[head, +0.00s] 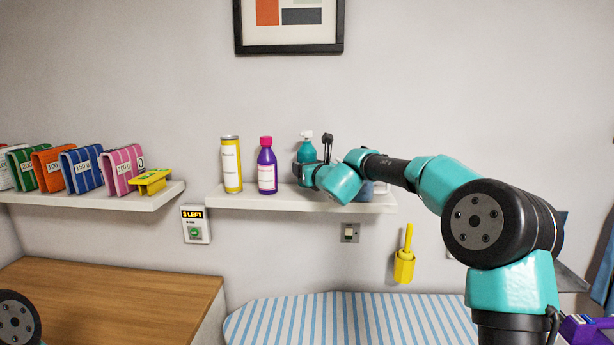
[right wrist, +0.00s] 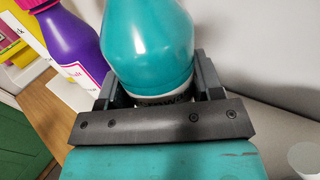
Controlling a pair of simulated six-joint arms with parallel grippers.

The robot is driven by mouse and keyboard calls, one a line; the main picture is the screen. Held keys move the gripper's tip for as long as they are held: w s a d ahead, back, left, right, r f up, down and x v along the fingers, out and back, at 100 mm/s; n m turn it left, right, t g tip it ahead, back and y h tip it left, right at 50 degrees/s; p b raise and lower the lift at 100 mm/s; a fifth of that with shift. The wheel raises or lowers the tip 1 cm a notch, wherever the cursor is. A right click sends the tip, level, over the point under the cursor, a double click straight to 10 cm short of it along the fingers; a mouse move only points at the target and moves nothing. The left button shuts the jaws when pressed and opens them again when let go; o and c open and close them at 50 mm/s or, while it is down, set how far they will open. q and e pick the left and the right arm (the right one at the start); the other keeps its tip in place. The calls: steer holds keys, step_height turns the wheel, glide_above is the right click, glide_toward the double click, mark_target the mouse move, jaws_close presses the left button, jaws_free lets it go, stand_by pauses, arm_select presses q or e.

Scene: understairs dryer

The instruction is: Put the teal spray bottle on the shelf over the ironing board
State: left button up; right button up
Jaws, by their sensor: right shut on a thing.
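The teal spray bottle (head: 307,151) has a white spray head and is upright at the shelf over the ironing board, right of the purple bottle. Its lower part is hidden by my right gripper (head: 309,174) in the head view. In the right wrist view the bottle (right wrist: 150,42) sits between the two dark fingers of my right gripper (right wrist: 152,88), which are shut on it. The white shelf (head: 250,202) is on the wall above the striped ironing board (head: 345,318). I cannot tell whether the bottle's base touches the shelf. My left gripper is out of view.
A yellow can (head: 231,165) and a purple bottle with a pink cap (head: 267,168) stand on the shelf left of the spray bottle. Something partly hidden stands behind my right arm.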

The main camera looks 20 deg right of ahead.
steer(key=shift+f, duration=1.1)
steer(key=shift+f, duration=0.2)
steer(key=o, duration=1.1)
steer(key=shift+s+r, duration=0.1)
steer(key=shift+r, duration=0.05)
steer(key=v, duration=1.1)
steer(key=shift+s, duration=0.4)
